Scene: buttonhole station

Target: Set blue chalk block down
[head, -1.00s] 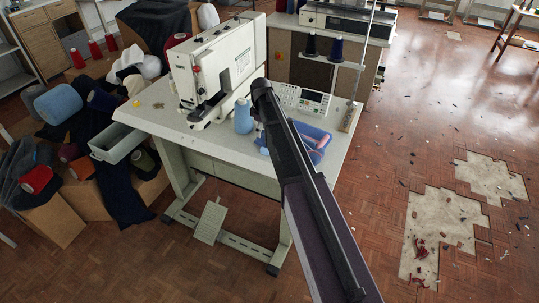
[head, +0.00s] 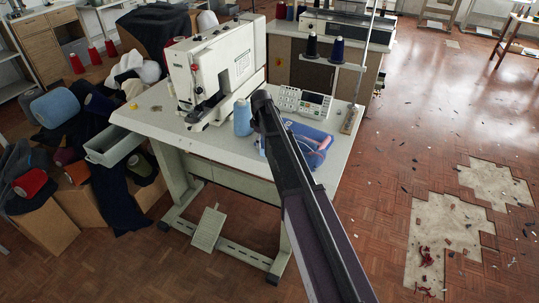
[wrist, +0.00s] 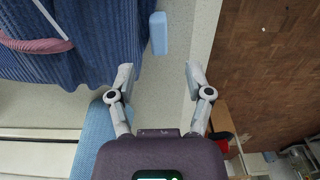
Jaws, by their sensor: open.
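The blue chalk block (wrist: 159,33) is a small pale blue bar. In the wrist view it lies on the light speckled tabletop (wrist: 195,35), beside the edge of a blue ribbed garment (wrist: 90,50) with a pink band. My gripper (wrist: 160,70) is open and empty. The block shows past the fingertips, roughly in line with the gap and apart from both fingers. In the head view my arm hides the gripper, and I cannot make out the block; the blue garment (head: 312,147) shows right of the arm.
A blue thread cone (head: 243,118) stands left of my arm, near the buttonhole machine (head: 215,70). A control panel (head: 302,101) sits behind the garment. The tabletop edge and wooden floor lie to the right in the wrist view. A grey bin (head: 114,146) hangs at the table's left.

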